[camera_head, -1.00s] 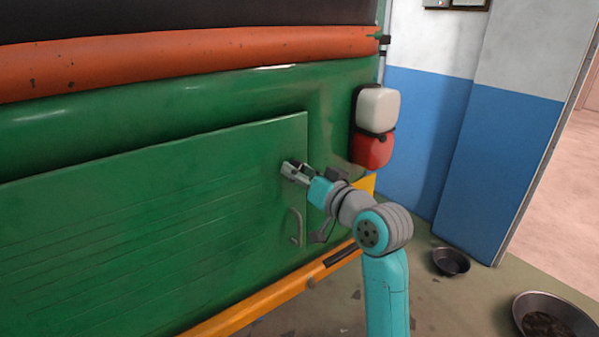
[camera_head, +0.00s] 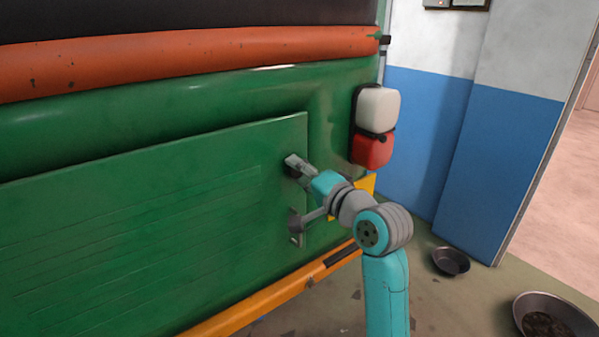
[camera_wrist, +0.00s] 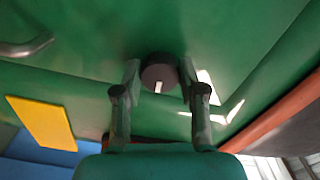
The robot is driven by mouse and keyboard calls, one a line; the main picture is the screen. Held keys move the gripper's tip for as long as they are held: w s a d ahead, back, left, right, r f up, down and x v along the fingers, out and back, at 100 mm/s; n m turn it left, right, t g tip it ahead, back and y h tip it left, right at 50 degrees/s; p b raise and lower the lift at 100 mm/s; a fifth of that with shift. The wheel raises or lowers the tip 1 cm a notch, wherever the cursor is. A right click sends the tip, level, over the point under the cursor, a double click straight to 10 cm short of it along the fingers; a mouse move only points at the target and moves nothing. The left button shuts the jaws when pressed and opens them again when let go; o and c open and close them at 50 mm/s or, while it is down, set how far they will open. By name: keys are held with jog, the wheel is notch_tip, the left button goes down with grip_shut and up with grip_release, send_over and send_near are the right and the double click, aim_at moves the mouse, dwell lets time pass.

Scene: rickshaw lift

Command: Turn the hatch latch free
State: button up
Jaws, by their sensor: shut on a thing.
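The latch (camera_wrist: 158,72) is a round dark knob with a white mark, on the green hatch. In the wrist view it sits between the two fingers of my gripper (camera_wrist: 162,88), which is shut on it. In the head view my gripper (camera_head: 298,167) is at the upper right part of the hatch (camera_head: 150,210), and its fingers mostly hide the latch. The hatch lies flush in the green body, with no gap that I can see. A grey handle (camera_wrist: 25,47) shows at the left of the wrist view; in the head view it is partly hidden behind a part of my wrist.
A white and red lamp (camera_head: 377,110) is mounted right of the hatch. A yellow bumper bar (camera_head: 265,295) runs below. An orange padded rail (camera_head: 180,62) crosses above. Two dark bowls, one nearer (camera_head: 553,315) and one farther (camera_head: 451,261), stand on the floor at right.

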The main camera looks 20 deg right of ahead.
jog(key=shift+m, duration=0.7)
jog(key=o, duration=1.1)
jog(key=shift+o, duration=0.2)
jog(key=v, duration=1.2)
